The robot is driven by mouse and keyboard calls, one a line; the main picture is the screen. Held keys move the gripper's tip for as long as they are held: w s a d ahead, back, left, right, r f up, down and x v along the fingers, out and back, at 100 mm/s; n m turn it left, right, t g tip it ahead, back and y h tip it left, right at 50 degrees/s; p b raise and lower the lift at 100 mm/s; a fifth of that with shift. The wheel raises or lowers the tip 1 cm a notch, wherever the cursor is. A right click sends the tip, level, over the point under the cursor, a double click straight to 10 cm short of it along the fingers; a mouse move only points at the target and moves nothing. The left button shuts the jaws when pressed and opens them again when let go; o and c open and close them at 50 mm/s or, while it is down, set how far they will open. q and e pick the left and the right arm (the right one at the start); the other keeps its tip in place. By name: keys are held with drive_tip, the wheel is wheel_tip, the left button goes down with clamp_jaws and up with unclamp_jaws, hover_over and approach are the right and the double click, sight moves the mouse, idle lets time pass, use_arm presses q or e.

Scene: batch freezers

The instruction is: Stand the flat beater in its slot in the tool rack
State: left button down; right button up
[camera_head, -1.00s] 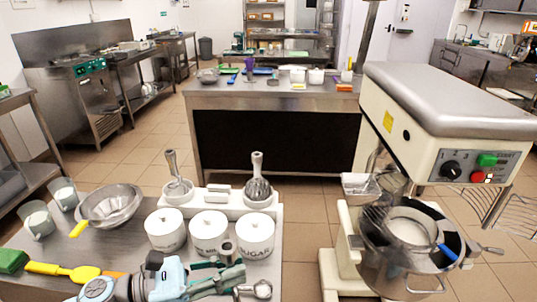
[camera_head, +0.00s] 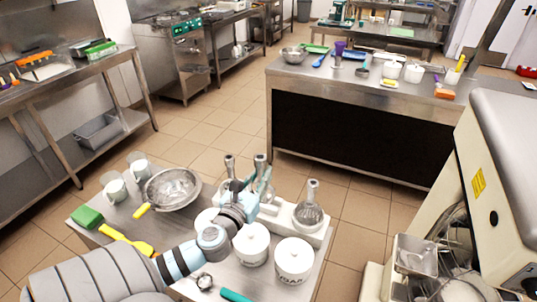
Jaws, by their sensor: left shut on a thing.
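The white tool rack (camera_head: 318,236) stands at the back edge of the near steel table. A balloon whisk (camera_head: 308,212) stands in its right end. Another tool (camera_head: 230,167) shows its upright metal shaft at the left end, its lower part mostly hidden by my arm. My left gripper (camera_head: 262,194) is over the rack between them, shut on the flat beater. The beater's shaft (camera_head: 260,166) points up, about upright; its lower part is hidden, so I cannot tell whether it touches the slot. My right gripper is not in view.
White lidded jars (camera_head: 294,262) stand close in front of the rack. A metal strainer bowl (camera_head: 171,190), cups (camera_head: 115,187), a green sponge (camera_head: 87,217) and a yellow spatula (camera_head: 128,240) lie left. A small metal tool (camera_head: 205,282) lies in front. The mixer (camera_head: 505,170) stands right.

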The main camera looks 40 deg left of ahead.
use_arm(q)
drive_tip(key=shift+w+a+f+b, duration=0.45)
drive_tip(key=shift+w+a+b, duration=0.15)
drive_tip(key=shift+b, duration=0.2)
drive_tip(key=w+a+f+b, duration=0.1)
drive_tip(key=w+f+b, duration=0.3)
drive_tip(key=shift+w+a+f, duration=0.2)
drive_tip(key=shift+w+f, duration=0.05)
drive_tip(key=shift+w, duration=0.15)
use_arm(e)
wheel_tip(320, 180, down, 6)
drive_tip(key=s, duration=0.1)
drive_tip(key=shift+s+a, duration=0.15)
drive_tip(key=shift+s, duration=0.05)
use_arm(q)
drive_tip(key=shift+w, duration=0.1)
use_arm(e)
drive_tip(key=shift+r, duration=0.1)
use_arm(q)
drive_tip(key=shift+s+r+p, duration=0.1)
drive_tip(key=shift+s+p, duration=0.1)
drive_tip(key=shift+p, duration=0.1)
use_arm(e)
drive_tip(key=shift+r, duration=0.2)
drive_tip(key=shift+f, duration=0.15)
